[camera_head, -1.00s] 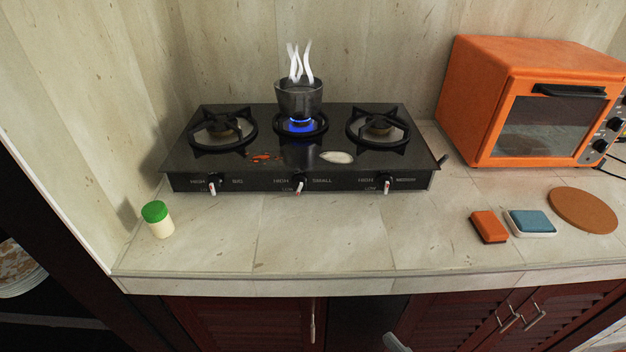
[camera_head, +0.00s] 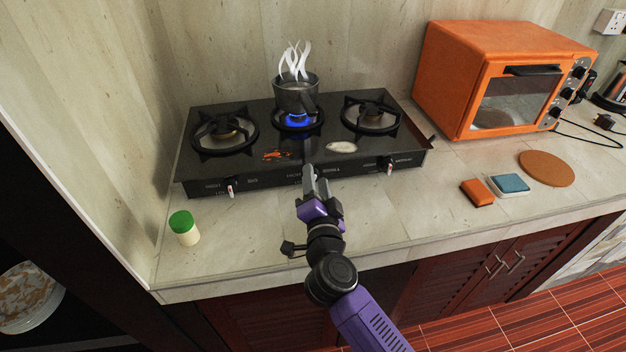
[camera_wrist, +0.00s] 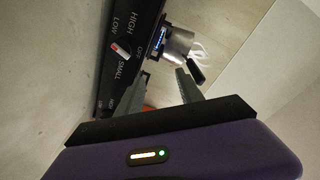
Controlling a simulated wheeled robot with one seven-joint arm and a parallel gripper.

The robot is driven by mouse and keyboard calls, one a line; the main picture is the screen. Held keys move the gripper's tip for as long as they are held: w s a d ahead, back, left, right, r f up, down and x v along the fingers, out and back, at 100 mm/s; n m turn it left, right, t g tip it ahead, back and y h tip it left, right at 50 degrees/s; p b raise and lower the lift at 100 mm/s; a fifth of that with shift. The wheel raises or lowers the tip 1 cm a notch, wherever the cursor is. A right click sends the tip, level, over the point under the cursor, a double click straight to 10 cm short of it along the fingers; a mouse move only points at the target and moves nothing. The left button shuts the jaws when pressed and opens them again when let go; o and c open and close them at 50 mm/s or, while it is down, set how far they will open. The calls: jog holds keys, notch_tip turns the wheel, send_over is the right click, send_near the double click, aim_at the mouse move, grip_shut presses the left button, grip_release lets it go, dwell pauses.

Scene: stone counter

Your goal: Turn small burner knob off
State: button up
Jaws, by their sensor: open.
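The small burner knob (camera_wrist: 120,50) shows in the wrist view with a red-and-white pointer, beside the printed words HIGH, LOW, SMALL and OFF. In the head view my gripper hides it. My gripper (camera_head: 317,172) is open and in front of the middle of the stove's front panel. In the wrist view the fingers of my gripper (camera_wrist: 160,74) are apart with nothing between them, and the knob is off to the upper left. The small burner's blue flame (camera_head: 297,120) is lit under a steaming pot (camera_head: 295,93) on the black stove (camera_head: 265,175).
The big knob (camera_head: 231,188) and medium knob (camera_head: 389,166) flank my gripper. A green-lidded jar (camera_head: 184,229) stands left. An orange oven (camera_head: 462,85), an orange sponge (camera_head: 477,193), a blue sponge (camera_head: 510,184) and a round board (camera_head: 546,168) are right.

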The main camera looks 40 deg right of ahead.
notch_tip(320, 180, down, 8)
jog(key=b, duration=0.3)
jog(key=shift+r+b, duration=0.25)
jog(key=shift+b, duration=0.05)
jog(key=x, duration=0.6)
jog(key=shift+f, duration=0.2)
jog(key=shift+x, duration=0.75)
jog(key=shift+c, duration=0.2)
grip_shut()
